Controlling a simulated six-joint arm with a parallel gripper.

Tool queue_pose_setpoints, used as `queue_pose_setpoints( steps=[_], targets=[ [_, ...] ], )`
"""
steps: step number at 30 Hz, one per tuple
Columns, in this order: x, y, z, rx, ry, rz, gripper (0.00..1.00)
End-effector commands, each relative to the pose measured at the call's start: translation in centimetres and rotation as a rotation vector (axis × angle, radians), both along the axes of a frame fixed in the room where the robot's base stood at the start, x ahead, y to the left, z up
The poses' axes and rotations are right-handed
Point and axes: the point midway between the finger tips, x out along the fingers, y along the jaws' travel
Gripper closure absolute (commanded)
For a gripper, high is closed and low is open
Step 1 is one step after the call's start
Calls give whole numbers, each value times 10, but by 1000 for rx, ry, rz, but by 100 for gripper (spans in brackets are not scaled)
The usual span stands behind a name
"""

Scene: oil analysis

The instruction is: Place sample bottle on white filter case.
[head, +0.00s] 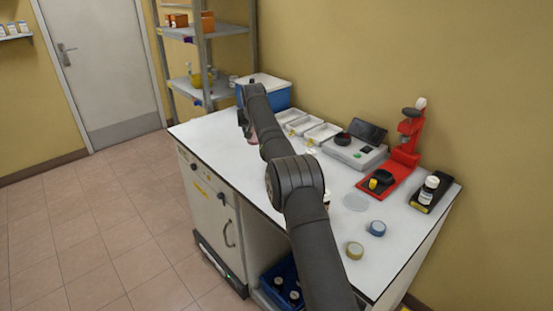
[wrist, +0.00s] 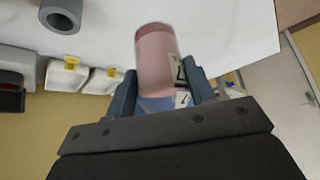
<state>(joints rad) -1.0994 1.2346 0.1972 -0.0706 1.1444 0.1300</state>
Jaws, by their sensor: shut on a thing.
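A pinkish cylindrical bottle with a white label (wrist: 155,55) is held between the two fingers of my gripper (wrist: 165,92), shut on it. In the head view my gripper (head: 245,122) is over the far left part of the table, partly hidden by my arm, and a bit of pink shows below it. Small white cases with yellow tags stand in a row behind my arm (head: 322,133). In the wrist view two of them (wrist: 66,76) (wrist: 103,80) are left of the bottle, apart from it. I cannot tell which is the filter case.
A blue box with a white lid (head: 268,90) stands at the table's far end. A grey device (head: 353,154), a red stand (head: 402,155) and a black tray with a bottle (head: 430,192) are to the right.

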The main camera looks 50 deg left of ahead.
Motion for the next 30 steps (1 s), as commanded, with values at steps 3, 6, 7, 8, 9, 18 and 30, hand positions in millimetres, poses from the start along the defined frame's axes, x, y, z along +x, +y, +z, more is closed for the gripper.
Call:
queue_pose_setpoints(
  steps=[3,6,7,8,9,18,30],
  targets=[
    [18,-20,12,0,-1,-8,78],
    [35,-44,20,0,1,-15,78],
    [41,-54,23,-1,2,-18,78],
    [46,-62,24,-1,1,-21,78],
    [52,-74,27,-3,3,-23,78],
    [83,-174,42,-1,5,-57,78],
    [82,-320,45,2,1,-122,78]
  ],
)
